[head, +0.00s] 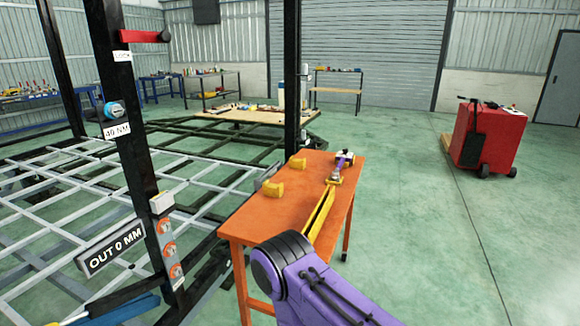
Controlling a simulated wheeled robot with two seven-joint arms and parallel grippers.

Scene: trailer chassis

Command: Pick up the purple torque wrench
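I cannot clearly make out a purple torque wrench as a separate thing. My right arm, purple and yellow, comes in from the bottom and reaches over the orange table (238,226). At its far end are a small purple part and my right gripper (345,157), a small white and dark shape near the table's far right edge. It is too small to tell whether its fingers are open or shut, or whether a wrench is under it. My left gripper is not in view.
Two yellow blocks (272,188) (297,163) sit on the orange table. A dark post with an "OUT 0 MM" sign (110,248) and a white lattice frame stand left. A red cart (488,138) stands right. Green floor between table and cart is clear.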

